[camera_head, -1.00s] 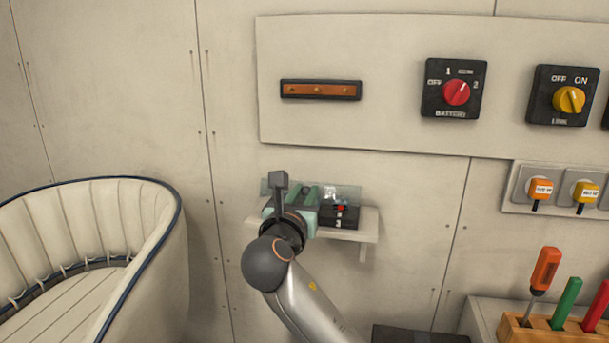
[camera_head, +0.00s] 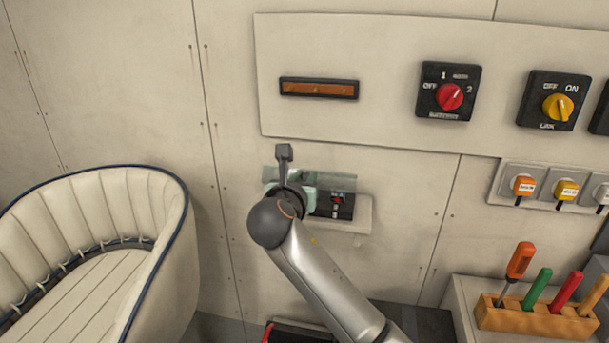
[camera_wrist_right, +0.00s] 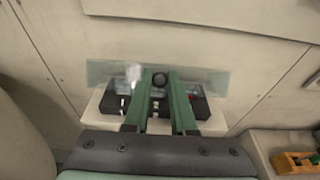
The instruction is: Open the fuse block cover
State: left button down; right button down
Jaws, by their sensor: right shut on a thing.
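The fuse block (camera_head: 345,209) is a dark box with small red and light parts, on a pale wall shelf; my right gripper and arm hide its left half. It also shows in the right wrist view (camera_wrist_right: 199,106). Its clear, greenish cover (camera_head: 344,179) stands raised above the block's face, and spans behind the fingers in the wrist view (camera_wrist_right: 108,73). My right gripper (camera_head: 306,181) has green fingers. My left gripper is not in view.
The pale shelf (camera_head: 357,231) juts from the wall. A panel above carries a red battery switch (camera_head: 450,97) and a yellow switch (camera_head: 557,107). A cream padded seat (camera_head: 95,250) stands at left. A wooden tool rack (camera_head: 535,322) stands at lower right.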

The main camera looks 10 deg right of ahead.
jog(key=c, duration=0.8)
grip_release()
jog(key=shift+o, duration=0.2)
